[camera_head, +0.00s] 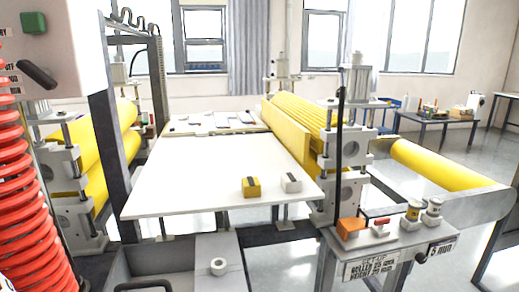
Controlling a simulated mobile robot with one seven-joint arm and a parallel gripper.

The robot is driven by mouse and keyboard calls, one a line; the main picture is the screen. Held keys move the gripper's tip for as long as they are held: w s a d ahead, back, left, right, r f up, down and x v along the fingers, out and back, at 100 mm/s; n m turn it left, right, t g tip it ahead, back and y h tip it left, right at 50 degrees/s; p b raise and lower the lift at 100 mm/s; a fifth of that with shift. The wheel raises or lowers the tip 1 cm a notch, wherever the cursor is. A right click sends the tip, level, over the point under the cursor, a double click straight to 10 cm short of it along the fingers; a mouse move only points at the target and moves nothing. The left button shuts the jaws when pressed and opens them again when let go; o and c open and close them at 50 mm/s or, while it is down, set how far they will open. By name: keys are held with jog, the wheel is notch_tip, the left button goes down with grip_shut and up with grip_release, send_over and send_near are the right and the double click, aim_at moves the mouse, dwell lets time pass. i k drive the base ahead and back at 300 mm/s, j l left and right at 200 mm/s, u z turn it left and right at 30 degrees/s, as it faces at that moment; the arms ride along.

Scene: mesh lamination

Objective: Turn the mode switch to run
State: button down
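A white control panel (70,60) fills the upper left corner, cut off by the picture edge. On it a black lever-like switch handle (37,74) sits tilted, its upper left end higher than its lower right end. Small labels (10,67) lie left of the handle; they are cut off and only partly legible, one seeming to end in "ET-UP". The handle appears to be the mode switch, but I cannot tell for sure which label it points to. My gripper is not in view.
A green button box (34,22) sits above the handle. A red coiled hose (25,190) hangs below the panel. A white table (220,180) carries a yellow block (251,187) and a white block (291,182). Yellow rollers (300,125) stand behind; a sign-bearing bench (385,245) is front right.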

aim_at(41, 77)
jog(key=u, duration=1.4)
